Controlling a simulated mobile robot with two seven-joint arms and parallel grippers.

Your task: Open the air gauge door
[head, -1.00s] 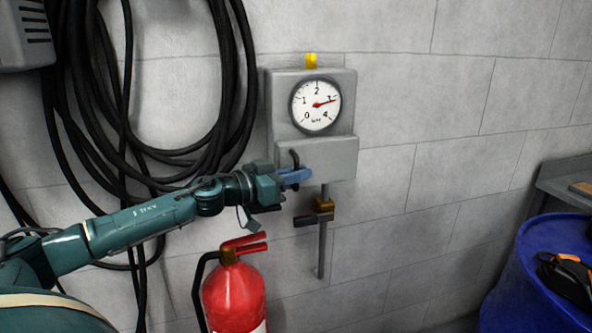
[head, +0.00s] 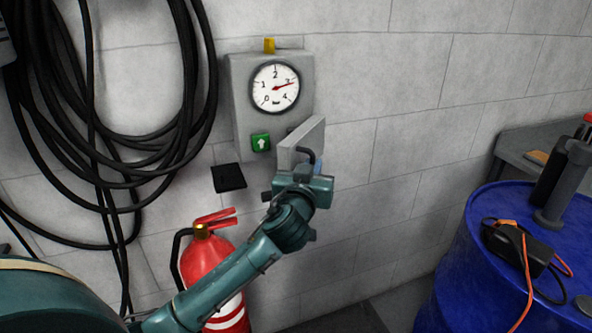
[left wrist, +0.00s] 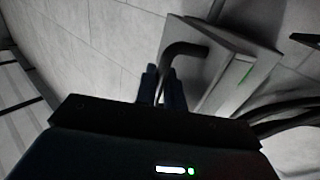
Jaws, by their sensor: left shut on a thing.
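The air gauge (head: 275,87) is a white round dial on a grey wall box (head: 242,105). Its grey door (head: 303,140) stands swung out from the box to the right, and a green button with a white arrow (head: 261,142) shows on the box. My left gripper (head: 311,170) is at the door's lower part, shut on the black bent door handle (head: 307,154). In the left wrist view the handle (left wrist: 184,49) runs between the dark fingers (left wrist: 161,88). The right gripper is in neither view.
A red fire extinguisher (head: 207,262) stands below, close to my left forearm. Black hoses (head: 190,90) hang at the left. A blue drum (head: 450,270) with a black device and orange cable (head: 517,248) stands at the right. A black flap (head: 228,177) is below the box.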

